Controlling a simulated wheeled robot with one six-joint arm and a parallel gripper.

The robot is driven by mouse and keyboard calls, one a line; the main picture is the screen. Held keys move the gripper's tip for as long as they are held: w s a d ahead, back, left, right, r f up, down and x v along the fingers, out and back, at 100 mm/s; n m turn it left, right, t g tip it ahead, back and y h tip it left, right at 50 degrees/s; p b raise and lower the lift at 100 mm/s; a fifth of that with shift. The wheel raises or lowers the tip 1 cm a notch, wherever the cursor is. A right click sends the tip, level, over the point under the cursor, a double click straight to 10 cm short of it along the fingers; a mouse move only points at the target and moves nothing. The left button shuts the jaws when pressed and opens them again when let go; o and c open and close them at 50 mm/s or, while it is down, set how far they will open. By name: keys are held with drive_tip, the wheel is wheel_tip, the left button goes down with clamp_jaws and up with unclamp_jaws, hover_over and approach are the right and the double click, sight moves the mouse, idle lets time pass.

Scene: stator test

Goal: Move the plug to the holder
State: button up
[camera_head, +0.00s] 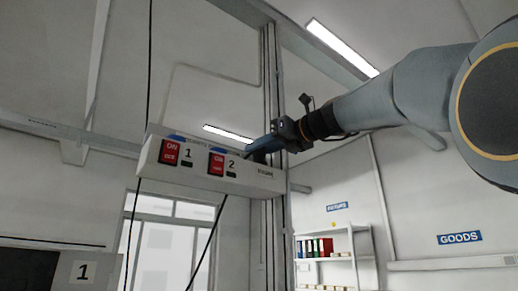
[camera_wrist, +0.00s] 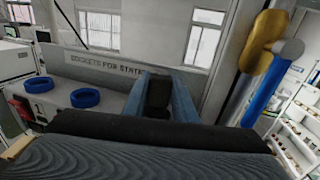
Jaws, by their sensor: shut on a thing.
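The plug is a black piece (camera_wrist: 158,95) between the two blue-grey fingers of my gripper (camera_wrist: 160,97) in the wrist view. My gripper is shut on it. In the head view my gripper (camera_head: 268,144) reaches in from the right to the right end of a grey-white socket box (camera_head: 205,184). A dark part, likely the plug (camera_head: 261,158), shows just under the fingers, above a small label at that end. The label is too small to read surely. The holder itself is not clearly visible, and I cannot tell whether the plug touches it.
Two blue ring sockets (camera_wrist: 38,84) sit on the box top, left of my gripper in the wrist view. Red switches (camera_head: 169,152) numbered 1 and 2 are on its front. A black cable (camera_head: 207,243) hangs below. A vertical post (camera_head: 271,230) stands behind the box's right end.

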drive_tip(key=shift+f+b, duration=0.3)
drive_tip(key=shift+f, duration=0.25)
drive_tip(key=o, duration=1.1)
drive_tip(key=shift+d, duration=0.1)
drive_tip(key=b+v, duration=0.2)
drive_tip(key=v, duration=0.5)
drive_tip(key=shift+s+d+r+b, duration=0.1)
drive_tip(key=shift+s+d+b, duration=0.15)
drive_tip(key=shift+b, duration=0.1)
